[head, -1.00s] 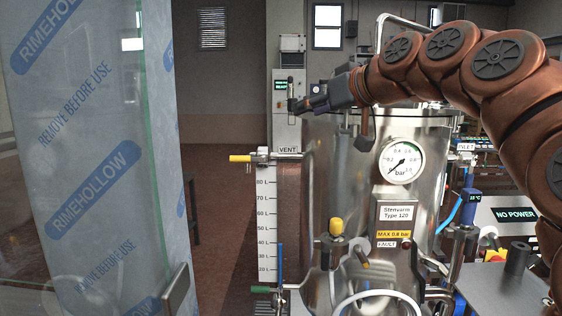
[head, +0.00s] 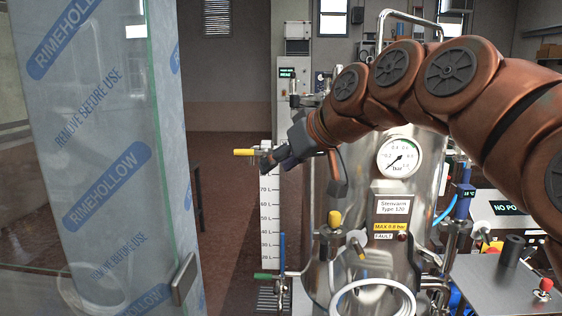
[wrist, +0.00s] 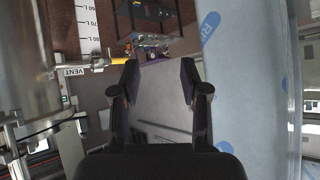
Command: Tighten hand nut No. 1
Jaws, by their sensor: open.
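My gripper (head: 268,162) is at the end of my copper-coloured arm, left of the steel vessel (head: 345,285), in front of the vent label and beside the yellow-handled valve (head: 243,152). In the wrist view its two dark fingers (wrist: 158,75) are apart, with nothing between them. The vessel's wall also shows at the left of the wrist view (wrist: 28,65). No hand nut marked No. 1 can be made out; my arm hides much of the vessel's top.
A film-wrapped panel (head: 105,170) with a glass edge stands close on the left. A white litre scale (head: 267,225) stands beside the vessel. A pressure gauge (head: 400,157) and a yellow-capped fitting (head: 334,219) are on the vessel's front. Floor shows between panel and scale.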

